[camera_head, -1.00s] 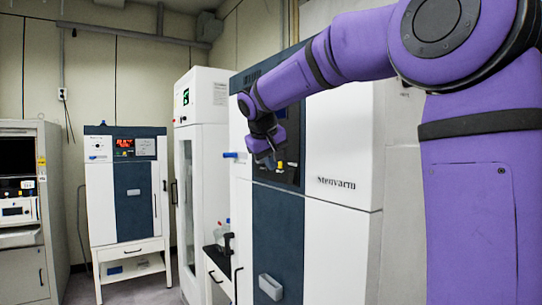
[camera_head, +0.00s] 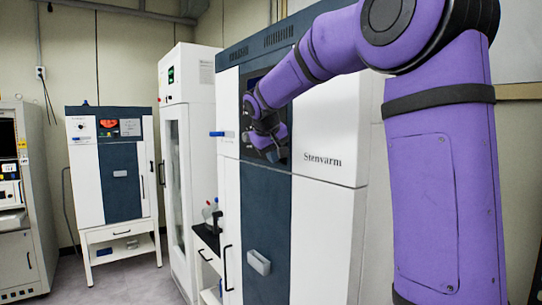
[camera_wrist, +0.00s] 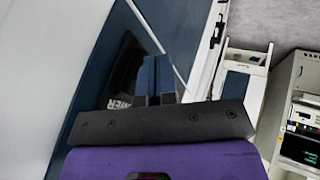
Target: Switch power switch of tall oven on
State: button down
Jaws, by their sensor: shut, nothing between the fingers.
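The tall oven (camera_head: 325,130), white with a dark blue centre strip and the name Stenvarm, stands in the middle of the head view. Its dark control panel (camera_head: 283,154) is high on the blue strip, mostly covered by my wrist. My gripper (camera_head: 272,152) is at this panel, pointing at it; I cannot tell whether it touches. In the wrist view the shut fingers (camera_wrist: 156,77) lie over the dark panel (camera_wrist: 124,70), with part of a white POWER label beside them. The power switch itself is hidden behind the fingers, so its position cannot be seen.
A tall white cabinet (camera_head: 187,100) and a smaller oven (camera_head: 88,132) stand further left. Open floor lies at the lower left.

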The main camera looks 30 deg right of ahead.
jog(key=shift+d+f, duration=0.3)
jog(key=shift+d, duration=0.1)
jog(key=shift+r, duration=0.1)
